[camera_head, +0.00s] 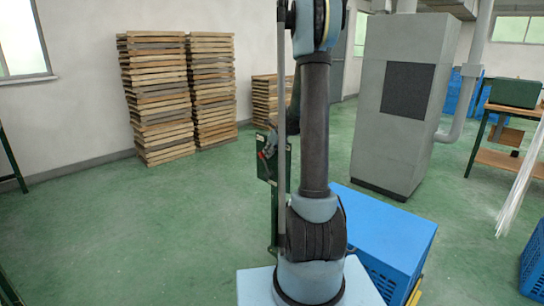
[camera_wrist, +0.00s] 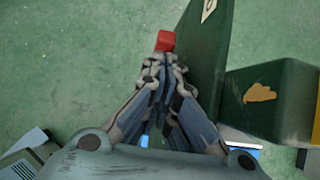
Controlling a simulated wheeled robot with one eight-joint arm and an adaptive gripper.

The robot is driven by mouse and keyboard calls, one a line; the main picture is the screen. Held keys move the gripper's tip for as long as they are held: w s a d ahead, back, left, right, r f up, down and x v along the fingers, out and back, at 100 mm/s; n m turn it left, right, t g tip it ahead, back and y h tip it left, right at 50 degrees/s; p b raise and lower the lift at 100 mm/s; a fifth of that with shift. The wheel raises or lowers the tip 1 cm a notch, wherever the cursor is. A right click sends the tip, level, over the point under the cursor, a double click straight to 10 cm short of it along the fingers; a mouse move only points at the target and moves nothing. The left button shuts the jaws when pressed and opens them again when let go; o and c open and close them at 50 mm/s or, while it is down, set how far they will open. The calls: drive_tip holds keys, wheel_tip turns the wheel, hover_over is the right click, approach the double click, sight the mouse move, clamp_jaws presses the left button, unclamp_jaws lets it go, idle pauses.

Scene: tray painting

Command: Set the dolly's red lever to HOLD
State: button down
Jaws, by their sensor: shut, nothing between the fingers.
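The red lever's end (camera_wrist: 165,41) shows in the wrist view just beyond my fingertips, beside a dark green plate. My gripper (camera_wrist: 163,62) is shut and empty, with its tips very close to the red end; I cannot tell if they touch. In the head view a small red spot of the lever (camera_head: 262,155) shows at the left edge of the upright green panel (camera_head: 283,165), partly hidden behind my arm. The lever's setting and any HOLD label cannot be read. A pale diamond mark (camera_wrist: 209,10) is on the green plate.
A blue crate (camera_head: 385,235) stands right of my arm's base. A green box part (camera_wrist: 270,98) lies right of my fingers. Stacked wooden trays (camera_head: 160,95) stand by the wall, and a grey cabinet (camera_head: 400,150) stands behind.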

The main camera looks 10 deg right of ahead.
drive_tip(key=w+a+r+v, duration=0.1)
drive_tip(key=v, duration=1.2)
drive_tip(key=s+a+n+g+h, duration=0.1)
drive_tip(key=s+a+n, duration=0.1)
drive_tip(key=s+n, duration=0.75)
drive_tip(key=s+f+n+h, duration=0.1)
drive_tip(key=s+f+n, duration=0.3)
drive_tip(key=s, duration=0.7)
drive_tip(key=s+f+n+g+h, duration=0.1)
drive_tip(key=s+f+n, duration=0.3)
drive_tip(key=s+n, duration=0.5)
drive_tip(key=s+f+n+g+h, duration=0.1)
drive_tip(key=s+f+n, duration=0.3)
drive_tip(key=s, duration=0.9)
drive_tip(key=shift+s+d+n, duration=0.2)
drive_tip(key=shift+s+n, duration=0.05)
drive_tip(key=shift+n, duration=1)
